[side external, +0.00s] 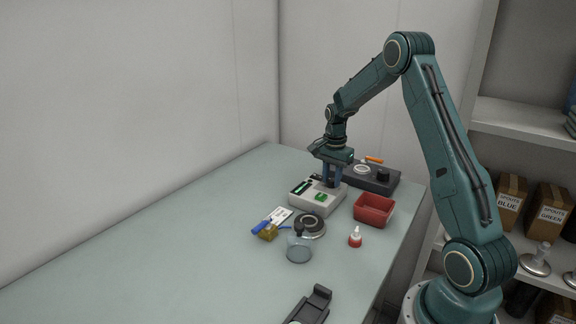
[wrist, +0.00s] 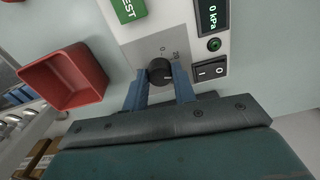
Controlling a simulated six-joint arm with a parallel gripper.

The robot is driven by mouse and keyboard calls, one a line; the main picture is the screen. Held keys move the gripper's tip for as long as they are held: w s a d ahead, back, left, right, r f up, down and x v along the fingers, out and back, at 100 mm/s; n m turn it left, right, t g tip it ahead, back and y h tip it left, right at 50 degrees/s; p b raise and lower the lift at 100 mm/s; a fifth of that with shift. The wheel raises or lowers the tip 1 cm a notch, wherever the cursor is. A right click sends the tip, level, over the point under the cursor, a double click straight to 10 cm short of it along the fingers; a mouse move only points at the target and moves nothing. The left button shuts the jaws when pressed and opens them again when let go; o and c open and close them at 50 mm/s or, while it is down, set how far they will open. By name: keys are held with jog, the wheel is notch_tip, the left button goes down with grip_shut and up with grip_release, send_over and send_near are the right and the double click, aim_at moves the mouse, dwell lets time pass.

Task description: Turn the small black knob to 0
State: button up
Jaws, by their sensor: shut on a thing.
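The small black knob (wrist: 161,71) is on the face of a light grey tester box (wrist: 150,45), which also stands on the table in the side view (side external: 309,205). In the wrist view my gripper (wrist: 160,78) has its two blue fingers shut on the knob, one on either side. In the side view my gripper (side external: 332,178) is down over the box and hides the knob. A "0" mark is printed above the knob in the wrist view. The knob's pointer is too small to read surely.
The box carries a green TEST button (wrist: 128,8), a display reading 0 kPa (wrist: 209,15) and a rocker switch (wrist: 210,69). A red bin (side external: 374,209) stands close by. A dark unit (side external: 383,182) is behind. A clear bottle (side external: 299,245) stands in front. The table's left side is free.

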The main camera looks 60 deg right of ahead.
aim_at(331, 180)
jog(key=n, duration=0.3)
jog(key=shift+n, duration=0.4)
jog(key=n, duration=0.4)
jog(key=shift+n, duration=0.3)
jog(key=n, duration=0.4)
jog(key=shift+n, duration=2)
jog(key=o, duration=1)
jog(key=shift+r, duration=0.1)
notch_tip(331, 180, up, 14)
